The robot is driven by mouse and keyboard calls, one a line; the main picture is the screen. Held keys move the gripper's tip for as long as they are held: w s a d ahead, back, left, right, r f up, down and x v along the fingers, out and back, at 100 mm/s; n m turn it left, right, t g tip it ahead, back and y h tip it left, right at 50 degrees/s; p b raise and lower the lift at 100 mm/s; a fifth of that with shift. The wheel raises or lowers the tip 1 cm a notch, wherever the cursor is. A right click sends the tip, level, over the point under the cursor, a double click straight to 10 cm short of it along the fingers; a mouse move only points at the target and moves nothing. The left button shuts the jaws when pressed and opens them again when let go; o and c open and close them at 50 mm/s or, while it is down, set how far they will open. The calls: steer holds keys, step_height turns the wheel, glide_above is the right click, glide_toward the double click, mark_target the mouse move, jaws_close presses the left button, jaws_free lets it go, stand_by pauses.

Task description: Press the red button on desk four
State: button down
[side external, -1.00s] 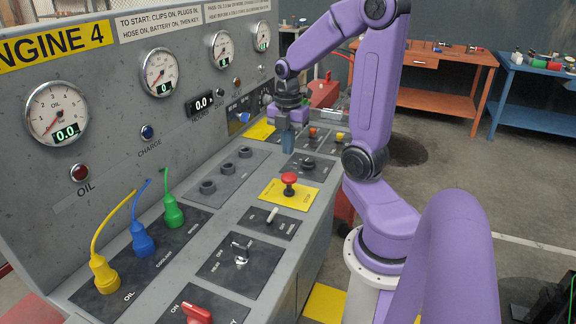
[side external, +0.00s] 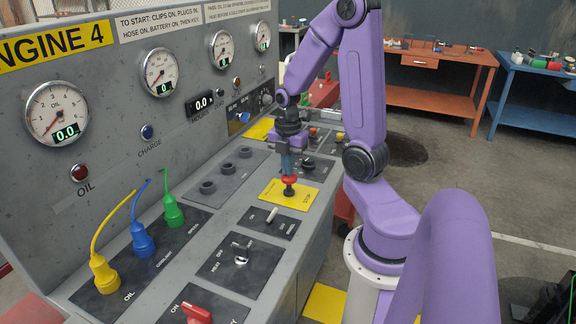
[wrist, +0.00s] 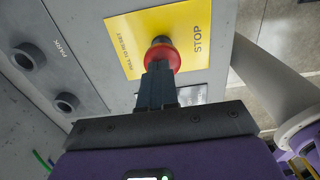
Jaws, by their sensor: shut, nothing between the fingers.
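The red button (side external: 289,180) is a mushroom-head stop button on a dark stem. It stands on a yellow plate (side external: 302,202) on the sloped desk of the panel marked Engine 4. My gripper (side external: 287,172) is shut and empty, pointing down at the button from just above and behind it. In the wrist view the shut fingertips (wrist: 157,72) overlap the near edge of the red button (wrist: 163,58), on the yellow plate (wrist: 135,38) printed STOP and PULL TO RESET. I cannot tell whether the tips touch the button or whether it is pressed in.
Beside the button are a toggle switch (side external: 272,215), a rotary switch (side external: 240,252), a red key handle (side external: 196,313) and several dark sockets (side external: 226,168). Yellow, blue and green plugs (side external: 142,240) stand at the left. Orange (side external: 427,99) and blue (side external: 540,112) benches are behind.

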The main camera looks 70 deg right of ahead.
steer(key=shift+s+f, duration=0.1)
steer(key=shift+f, duration=1.15)
steer(key=shift+a, duration=0.1)
steer(key=shift+r, duration=0.35)
step_height(320, 180, up, 14)
steer(key=shift+f, duration=0.15)
steer(key=a+f+m, duration=0.1)
steer(key=a, duration=0.7)
steer(key=s+a+f+m, duration=0.2)
steer(key=s+a, duration=0.4)
steer(key=a, duration=0.2)
steer(key=s+a+f+m, duration=0.1)
steer(key=s+a+m, duration=0.1)
steer(key=s+a, duration=0.4)
steer(key=shift+s+a+f, duration=0.35)
steer(key=shift+s+a, duration=0.05)
steer(key=shift+a, duration=0.6)
